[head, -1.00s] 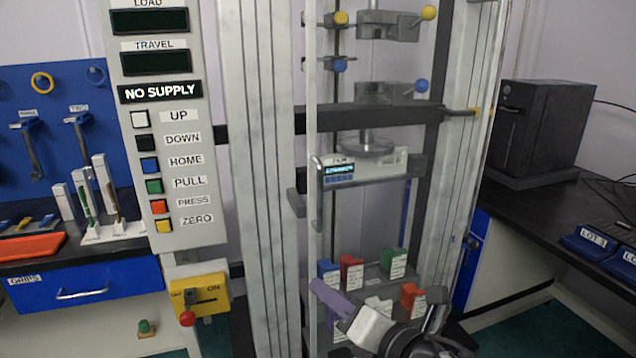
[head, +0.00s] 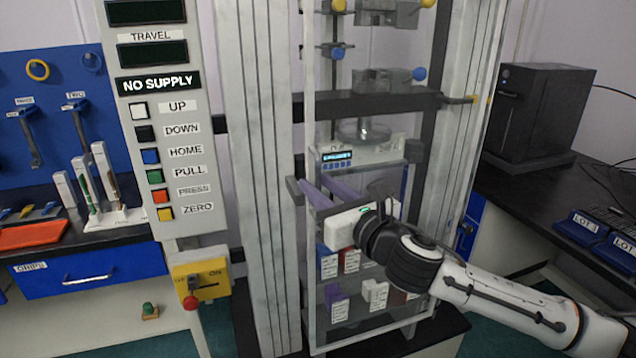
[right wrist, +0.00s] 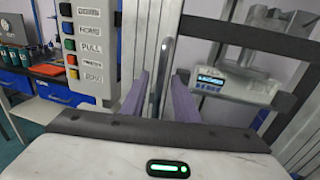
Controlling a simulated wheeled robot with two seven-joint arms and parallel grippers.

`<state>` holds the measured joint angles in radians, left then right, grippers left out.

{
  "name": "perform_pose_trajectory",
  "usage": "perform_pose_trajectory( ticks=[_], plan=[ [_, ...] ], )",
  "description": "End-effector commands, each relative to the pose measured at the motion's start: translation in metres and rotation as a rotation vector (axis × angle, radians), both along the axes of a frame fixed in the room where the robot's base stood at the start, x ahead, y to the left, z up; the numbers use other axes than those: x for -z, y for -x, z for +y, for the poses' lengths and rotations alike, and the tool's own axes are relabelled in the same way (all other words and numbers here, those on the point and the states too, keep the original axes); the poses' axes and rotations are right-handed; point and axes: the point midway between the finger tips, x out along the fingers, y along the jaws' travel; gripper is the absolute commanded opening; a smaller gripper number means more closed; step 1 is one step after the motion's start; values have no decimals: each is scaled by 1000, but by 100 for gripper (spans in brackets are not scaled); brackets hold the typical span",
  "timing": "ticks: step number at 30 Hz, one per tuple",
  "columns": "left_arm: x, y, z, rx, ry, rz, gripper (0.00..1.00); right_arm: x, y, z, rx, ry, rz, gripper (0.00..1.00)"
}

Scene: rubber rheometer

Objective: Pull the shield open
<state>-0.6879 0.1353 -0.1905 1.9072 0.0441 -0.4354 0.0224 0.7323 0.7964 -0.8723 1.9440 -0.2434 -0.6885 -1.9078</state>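The clear shield (head: 310,125) stands upright across the front of the test frame. My right gripper (head: 315,187) is in front of the shield's left edge, with its two purple fingers pointing at it. In the right wrist view the fingers (right wrist: 160,100) are spread apart. The upright silver handle (right wrist: 166,75) shows in the gap between them, with room on both sides. I cannot tell how deep between the fingers it is. In the head view the handle is mostly hidden by the fingers. My left gripper is not in view.
The control panel (head: 168,130) with coloured buttons stands left of the frame, above a yellow switch box (head: 200,280). Coloured blocks (head: 350,260) stand on shelves behind the shield. A black box (head: 540,110) is on the right bench. A grey column (head: 265,230) borders the shield's left side.

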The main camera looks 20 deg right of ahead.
Motion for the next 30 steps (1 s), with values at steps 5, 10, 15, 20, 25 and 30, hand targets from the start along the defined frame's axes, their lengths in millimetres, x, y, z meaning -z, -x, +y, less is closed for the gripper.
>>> perform_pose_trajectory(
  ticks=[5, 10, 15, 20, 25, 30],
  plan=[
    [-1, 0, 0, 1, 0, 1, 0, 0, -9, 3, -1, -1, 0, 28],
    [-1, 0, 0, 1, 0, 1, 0, 0, -9, 3, -1, -1, 0, 28],
    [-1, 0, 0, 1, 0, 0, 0, 0, -9, 3, -1, -1, 0, 11],
    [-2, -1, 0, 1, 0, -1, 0, 0, -9, 2, -1, -1, 0, 0],
    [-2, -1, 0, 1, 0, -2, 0, 0, -8, 2, -2, -1, 0, 0],
    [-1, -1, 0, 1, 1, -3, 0, 1, 0, 0, -18, 1, 1, 0]
  ],
)
